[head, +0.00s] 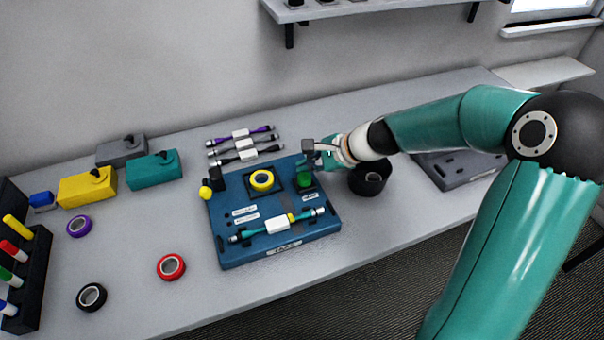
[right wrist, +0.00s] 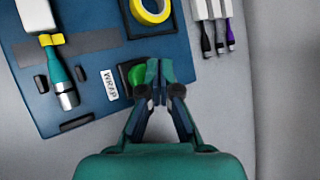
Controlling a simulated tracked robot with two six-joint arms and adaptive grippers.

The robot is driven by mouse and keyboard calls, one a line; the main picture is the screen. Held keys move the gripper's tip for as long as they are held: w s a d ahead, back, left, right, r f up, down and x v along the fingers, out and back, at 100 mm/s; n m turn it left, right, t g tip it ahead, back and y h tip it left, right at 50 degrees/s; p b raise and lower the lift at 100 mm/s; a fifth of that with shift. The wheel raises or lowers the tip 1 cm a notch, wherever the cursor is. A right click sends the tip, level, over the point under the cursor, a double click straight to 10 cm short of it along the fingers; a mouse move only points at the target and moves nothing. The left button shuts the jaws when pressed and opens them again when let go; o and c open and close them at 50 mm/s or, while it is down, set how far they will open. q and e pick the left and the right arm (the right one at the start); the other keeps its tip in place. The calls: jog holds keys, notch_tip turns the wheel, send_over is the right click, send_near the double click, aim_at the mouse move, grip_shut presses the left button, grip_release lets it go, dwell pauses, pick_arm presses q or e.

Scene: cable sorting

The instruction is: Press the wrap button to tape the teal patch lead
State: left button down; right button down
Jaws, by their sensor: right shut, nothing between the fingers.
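The teal patch lead (head: 306,216) lies across the front of the blue board (head: 225,225), with a white block at its middle and a yellow band of tape beside it. Its teal end and yellow band also show in the right wrist view (right wrist: 56,68). The green wrap button (head: 304,181) sits at the board's right side, beside a "WRAP" label (right wrist: 109,84). My right gripper (head: 317,166) is shut and empty, its fingertips over the button's edge in the right wrist view (right wrist: 160,72). I cannot tell whether they touch it. My left gripper is not in view.
A yellow tape roll (head: 262,180) sits on the board. Yellow (head: 88,187) and teal (head: 153,170) boxes stand left. The table's front left holds red (head: 171,267) and black (head: 92,297) rolls.

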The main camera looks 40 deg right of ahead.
aim_at(307, 178)
notch_tip(307, 178, up, 6)
jog(key=p, duration=0.5)
dwell(0.9)
